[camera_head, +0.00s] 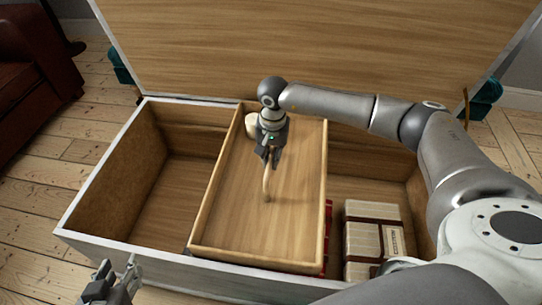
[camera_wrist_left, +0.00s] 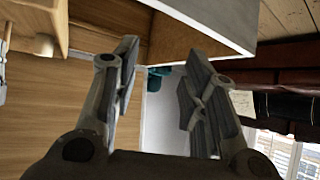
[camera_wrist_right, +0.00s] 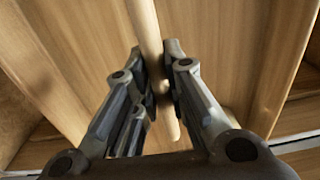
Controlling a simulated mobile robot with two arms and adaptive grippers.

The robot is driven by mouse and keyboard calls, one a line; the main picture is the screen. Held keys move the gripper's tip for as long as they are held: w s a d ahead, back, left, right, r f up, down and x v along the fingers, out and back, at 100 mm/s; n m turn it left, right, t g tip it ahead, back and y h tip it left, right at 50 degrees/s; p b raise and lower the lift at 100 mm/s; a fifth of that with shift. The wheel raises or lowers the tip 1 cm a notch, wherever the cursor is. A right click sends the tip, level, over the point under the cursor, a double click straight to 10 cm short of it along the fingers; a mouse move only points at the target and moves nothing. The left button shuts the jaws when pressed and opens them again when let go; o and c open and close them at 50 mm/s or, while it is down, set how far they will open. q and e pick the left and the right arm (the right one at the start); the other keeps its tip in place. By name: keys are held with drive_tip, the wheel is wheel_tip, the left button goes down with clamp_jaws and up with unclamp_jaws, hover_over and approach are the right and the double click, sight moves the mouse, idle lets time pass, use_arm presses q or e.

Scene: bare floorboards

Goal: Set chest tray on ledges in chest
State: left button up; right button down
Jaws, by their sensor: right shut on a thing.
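The wooden chest tray (camera_head: 222,200) is a shallow open box with a light rim and a rod-like handle (camera_head: 266,183) at its middle. It lies across the middle of the open chest (camera_head: 100,197), near rim height; whether it rests on the ledges is hidden. My right gripper (camera_head: 268,158) comes down over the tray and is shut on the handle, which also shows between its fingers in the right wrist view (camera_wrist_right: 153,45). My left gripper (camera_head: 118,284) is open and empty, outside the chest's front left; its spread fingers show in the left wrist view (camera_wrist_left: 160,90).
White and brown boxes (camera_head: 373,230) stand in the chest's right part, with something red (camera_head: 328,215) beside the tray. The left part of the chest is empty. The raised lid (camera_head: 320,50) stands behind. A dark red sofa (camera_head: 35,85) is at the left.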

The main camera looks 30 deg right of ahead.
use_arm(q)
drive_tip(key=shift+w+d+r+t, duration=0.2)
drive_tip(key=shift+w+r+t, duration=0.15)
drive_tip(key=shift+w+r, duration=0.1)
drive_tip(key=shift+w+d+r+t, duration=0.15)
drive_tip(key=shift+w+r+t, duration=0.2)
drive_tip(key=shift+r, duration=0.1)
use_arm(e)
drive_tip(key=shift+w+f, duration=0.1)
drive_tip(key=shift+f, duration=0.1)
use_arm(q)
drive_tip(key=shift+w+r+b, duration=0.1)
drive_tip(key=shift+b, duration=0.2)
drive_tip(key=shift+w+d+r+t+h, duration=0.2)
drive_tip(key=shift+w+r+t, duration=0.2)
drive_tip(key=shift+r, duration=0.2)
drive_tip(key=shift+w+d+r+t+h, duration=0.2)
drive_tip(key=shift+w+r+t, duration=0.2)
drive_tip(key=shift+r, duration=0.15)
use_arm(e)
drive_tip(key=shift+f, duration=0.4)
